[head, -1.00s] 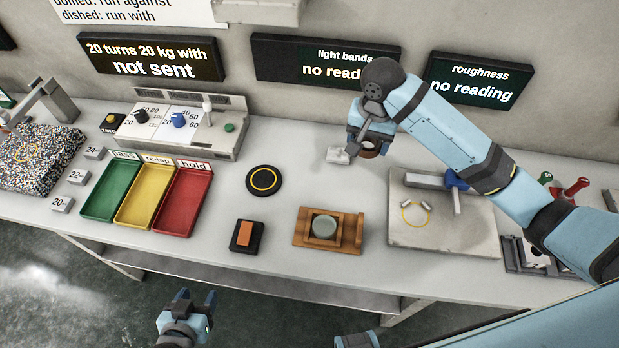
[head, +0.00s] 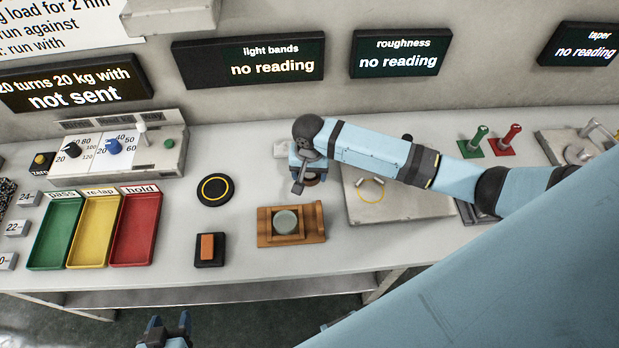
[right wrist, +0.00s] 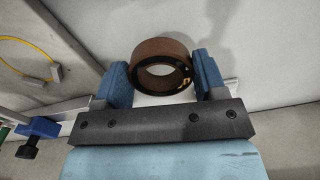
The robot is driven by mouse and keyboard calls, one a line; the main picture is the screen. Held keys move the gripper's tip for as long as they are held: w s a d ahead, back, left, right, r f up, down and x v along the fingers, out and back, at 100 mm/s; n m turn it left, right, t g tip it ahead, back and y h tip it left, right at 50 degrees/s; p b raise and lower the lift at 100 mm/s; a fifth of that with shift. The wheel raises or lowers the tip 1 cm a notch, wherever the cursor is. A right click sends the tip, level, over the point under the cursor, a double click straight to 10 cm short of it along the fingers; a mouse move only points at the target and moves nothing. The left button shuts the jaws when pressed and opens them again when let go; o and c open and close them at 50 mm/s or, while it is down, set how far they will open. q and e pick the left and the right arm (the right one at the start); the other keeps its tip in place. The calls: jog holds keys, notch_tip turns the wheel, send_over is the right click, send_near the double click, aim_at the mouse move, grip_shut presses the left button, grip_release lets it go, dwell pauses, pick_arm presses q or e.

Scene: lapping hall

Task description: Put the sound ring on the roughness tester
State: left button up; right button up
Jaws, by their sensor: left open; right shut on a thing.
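A brown ring (right wrist: 162,62) with a dark rim and a small gold mark sits between the fingers of my right gripper (right wrist: 165,75), which is shut on it. In the head view the right gripper (head: 308,178) holds the ring (head: 315,182) left of the roughness tester, behind the wooden stand. The roughness tester (head: 410,208) is a pale grey plate with a yellow circle and small blocks; my right arm hides its back part. Its circle also shows at the right wrist view's left edge (right wrist: 20,40). My left gripper (head: 165,330) is open and empty in front of the bench.
A wooden stand (head: 315,222) with a grey-green disc is in front of the right gripper. A black disc (head: 215,190), an orange-topped block (head: 208,250) and green, yellow and red trays (head: 137,230) stand to the left.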

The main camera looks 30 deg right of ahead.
aim_at(310, 180)
notch_tip(310, 180, down, 3)
jog(key=shift+f, duration=0.1)
jog(key=o, duration=0.6)
jog(key=shift+f, duration=0.1)
jog(key=o, duration=0.4)
